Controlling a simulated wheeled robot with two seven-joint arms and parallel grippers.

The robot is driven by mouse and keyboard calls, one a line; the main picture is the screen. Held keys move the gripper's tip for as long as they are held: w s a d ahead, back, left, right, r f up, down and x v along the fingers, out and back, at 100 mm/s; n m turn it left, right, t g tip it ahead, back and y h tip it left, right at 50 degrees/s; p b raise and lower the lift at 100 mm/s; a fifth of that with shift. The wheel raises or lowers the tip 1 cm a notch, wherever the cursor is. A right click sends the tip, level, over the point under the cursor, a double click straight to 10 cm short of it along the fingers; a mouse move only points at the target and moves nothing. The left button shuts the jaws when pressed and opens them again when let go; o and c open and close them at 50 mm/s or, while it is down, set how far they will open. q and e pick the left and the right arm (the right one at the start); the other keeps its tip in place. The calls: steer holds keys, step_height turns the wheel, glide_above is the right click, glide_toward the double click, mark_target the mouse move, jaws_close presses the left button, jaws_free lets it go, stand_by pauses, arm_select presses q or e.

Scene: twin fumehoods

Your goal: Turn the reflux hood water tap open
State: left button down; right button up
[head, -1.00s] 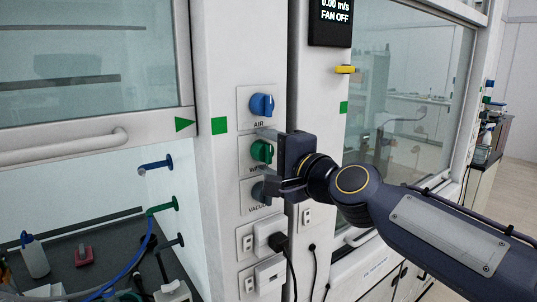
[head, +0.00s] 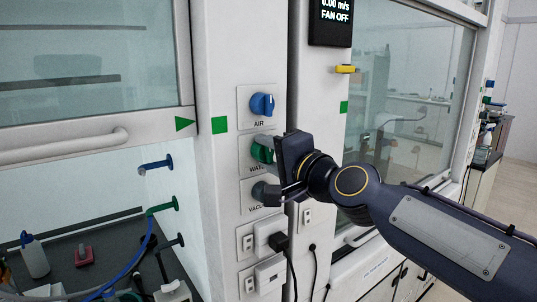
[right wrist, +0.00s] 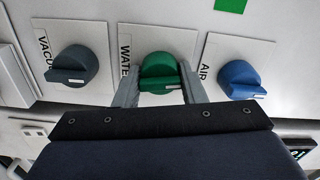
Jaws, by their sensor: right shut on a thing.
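The green water tap knob (head: 262,149) sits on the white hood post, between the blue AIR knob (head: 263,105) above and the grey-blue VACUUM knob (head: 262,192) below. My right gripper (head: 266,165) is at the water knob, its fingers above and below it, and its body hides part of the label. In the right wrist view, the two grey fingers of the gripper (right wrist: 160,85) are closed around the sides of the green water knob (right wrist: 158,68). The WATER label is partly covered by a finger. My left gripper is not in view.
The AIR knob (right wrist: 240,79) and VACUUM knob (right wrist: 72,66) are close on either side. Sockets with a black plug (head: 279,242) lie below. The left hood's glass sash (head: 85,60) is raised partway; hoses and a bottle (head: 35,257) stand inside.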

steer(key=n, duration=0.4)
steer(key=shift+f+n+b, duration=0.1)
steer(key=shift+n+b, duration=0.2)
steer(key=shift+b, duration=0.05)
steer(key=n+b, duration=0.1)
steer(key=n, duration=0.2)
steer(key=shift+n, duration=0.3)
steer(key=n+b, duration=0.2)
steer(key=n, duration=0.2)
steer(key=shift+f, duration=0.1)
steer(key=shift+n+b, duration=0.8)
steer(key=shift+n, duration=0.9)
steer(key=o, duration=1)
steer(key=shift+r, duration=0.2)
